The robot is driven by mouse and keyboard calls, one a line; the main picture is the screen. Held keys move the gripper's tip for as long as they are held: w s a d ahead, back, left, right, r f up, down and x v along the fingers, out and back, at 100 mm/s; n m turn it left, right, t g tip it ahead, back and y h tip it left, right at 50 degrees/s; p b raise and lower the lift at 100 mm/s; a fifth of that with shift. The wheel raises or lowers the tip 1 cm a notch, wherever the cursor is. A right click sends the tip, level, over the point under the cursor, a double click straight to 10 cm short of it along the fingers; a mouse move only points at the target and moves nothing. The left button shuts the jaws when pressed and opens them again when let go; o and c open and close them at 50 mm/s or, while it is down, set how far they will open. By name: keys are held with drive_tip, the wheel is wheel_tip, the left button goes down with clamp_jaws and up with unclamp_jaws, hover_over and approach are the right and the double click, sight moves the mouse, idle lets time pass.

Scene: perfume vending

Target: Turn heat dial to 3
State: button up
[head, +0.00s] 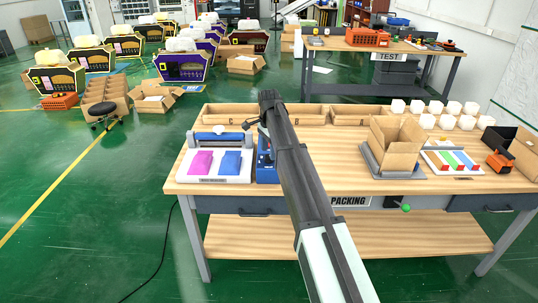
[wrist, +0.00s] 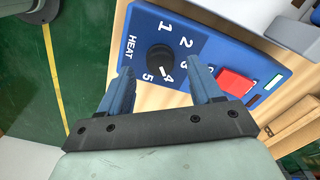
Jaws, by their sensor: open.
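The heat dial (wrist: 159,58) is a round black knob with a white mark, on a blue panel (wrist: 205,35) lettered HEAT. Its mark appears to point toward the 4.
A red switch (wrist: 237,83) sits on the panel close to my right finger. In the head view, a white press with pink and blue pouches (head: 230,163) stands left of the box. An open carton (head: 396,148) stands to the right on the wooden packing table (head: 330,172).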

drive_tip(key=shift+f, duration=1.3)
drive_tip(key=shift+c, duration=0.5)
drive_tip(key=c, duration=1)
drive_tip(key=shift+o, duration=0.2)
drive_tip(key=n, duration=0.4)
drive_tip(key=shift+n, duration=0.4)
drive_tip(key=n, duration=0.4)
drive_tip(key=shift+n, duration=0.4)
